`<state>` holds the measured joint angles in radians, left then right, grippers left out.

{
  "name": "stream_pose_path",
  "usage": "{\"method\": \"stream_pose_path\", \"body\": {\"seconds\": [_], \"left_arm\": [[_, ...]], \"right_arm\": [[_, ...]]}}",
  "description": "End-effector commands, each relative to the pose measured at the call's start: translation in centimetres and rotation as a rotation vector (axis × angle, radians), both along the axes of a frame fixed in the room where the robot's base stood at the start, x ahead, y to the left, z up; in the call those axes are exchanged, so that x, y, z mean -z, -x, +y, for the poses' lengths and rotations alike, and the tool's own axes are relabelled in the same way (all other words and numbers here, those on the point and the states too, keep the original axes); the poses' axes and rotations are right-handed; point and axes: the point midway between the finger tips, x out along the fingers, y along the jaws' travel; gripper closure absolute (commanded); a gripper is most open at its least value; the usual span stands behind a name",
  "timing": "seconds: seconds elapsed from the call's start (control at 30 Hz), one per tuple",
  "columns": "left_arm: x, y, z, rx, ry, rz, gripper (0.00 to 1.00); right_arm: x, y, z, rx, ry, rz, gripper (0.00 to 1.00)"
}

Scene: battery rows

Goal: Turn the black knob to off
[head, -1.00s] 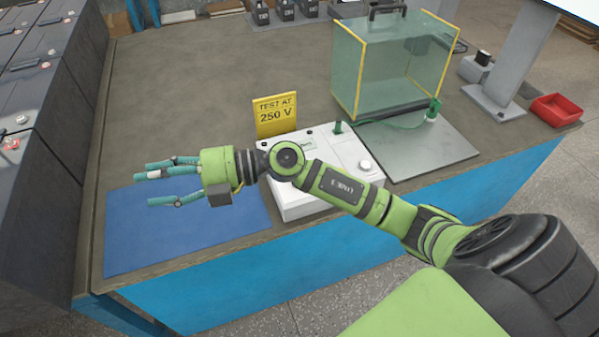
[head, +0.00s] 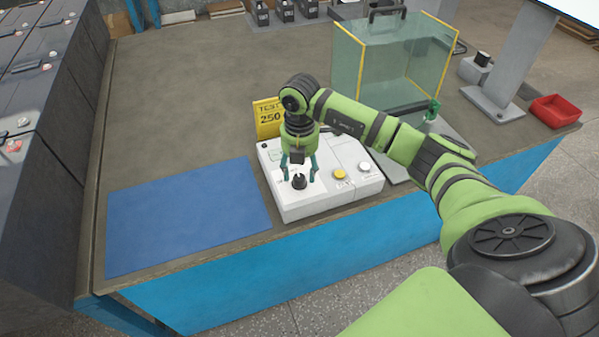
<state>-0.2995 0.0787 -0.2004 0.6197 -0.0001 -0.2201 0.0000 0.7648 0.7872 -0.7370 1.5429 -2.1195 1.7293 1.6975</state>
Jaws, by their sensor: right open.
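The black knob (head: 299,182) stands on the top of a white tester box (head: 325,198) near the table's front edge. My right gripper (head: 299,175) points down over the box with its teal fingers apart, one on each side of the knob. I cannot tell whether the fingers touch it. The box also carries a yellow button (head: 339,174) and a white button (head: 364,167). The knob's pointer and any markings are too small to read.
A yellow sign (head: 265,117) stands behind the box, partly hidden by my arm. A blue mat (head: 185,215) lies bare to the left. A clear guard box (head: 375,60) stands on a grey plate behind right. A red bin (head: 555,110) sits at the far right.

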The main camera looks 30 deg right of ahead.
Motion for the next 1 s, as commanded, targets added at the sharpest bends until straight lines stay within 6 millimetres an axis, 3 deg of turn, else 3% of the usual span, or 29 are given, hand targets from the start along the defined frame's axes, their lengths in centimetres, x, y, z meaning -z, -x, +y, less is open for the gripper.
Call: {"method": "stream_pose_path", "body": {"seconds": [0.2,0.5,0.53,0.6,0.67,1.0], "left_arm": [[-0.5,0.0,0.0,-0.001,-0.001,0.000,0.60],[-0.4,0.0,0.1,-0.001,-0.001,-0.001,0.60],[-0.4,0.0,0.1,-0.001,-0.001,-0.001,0.60],[-0.4,0.0,0.1,-0.001,-0.001,-0.001,0.60],[-0.4,0.0,0.1,-0.001,-0.001,-0.001,0.60],[-0.3,0.0,0.1,-0.001,-0.001,-0.001,0.60]], "right_arm": [[2.2,0.0,0.1,-0.002,-0.002,0.001,0.44],[2.6,0.0,0.1,-0.003,-0.003,-0.002,0.44],[2.6,0.0,0.1,-0.003,-0.003,-0.002,0.52],[2.6,0.0,0.1,-0.003,-0.003,-0.002,0.80],[2.6,0.0,0.1,-0.003,-0.003,-0.002,1.00],[2.6,0.0,0.0,-0.022,-0.001,-0.002,1.00]]}}
